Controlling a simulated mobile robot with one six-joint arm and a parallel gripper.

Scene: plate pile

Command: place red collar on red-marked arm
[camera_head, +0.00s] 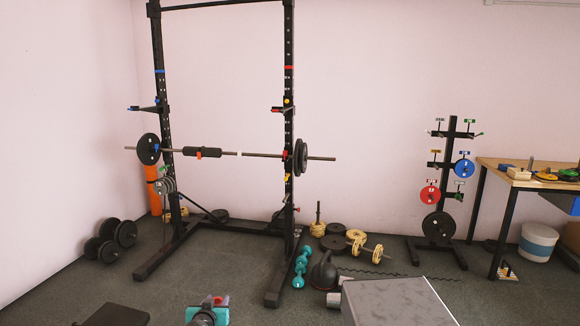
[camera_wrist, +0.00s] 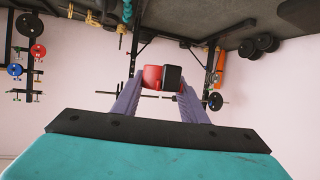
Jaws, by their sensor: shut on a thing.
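My gripper (camera_wrist: 160,90) is shut on a small red collar with a black block-like part (camera_wrist: 153,76), held between its two ridged fingertips in the wrist view. In the head view my gripper (camera_head: 213,304) is low at the bottom edge, with a bit of the red collar (camera_head: 221,300) showing at its tip. The rack's right upright has a red band (camera_head: 289,67) and a short arm with a red mark (camera_head: 279,109), well above and beyond my gripper. The left upright has a blue band and a blue-marked arm (camera_head: 146,108).
A loaded barbell (camera_head: 255,155) crosses the rack. Teal dumbbells (camera_head: 300,265), a kettlebell (camera_head: 323,272) and a grey box (camera_head: 395,300) stand right of my gripper. A plate tree (camera_head: 450,155) and wooden table (camera_head: 530,183) are at right. Floor between the rack's feet is clear.

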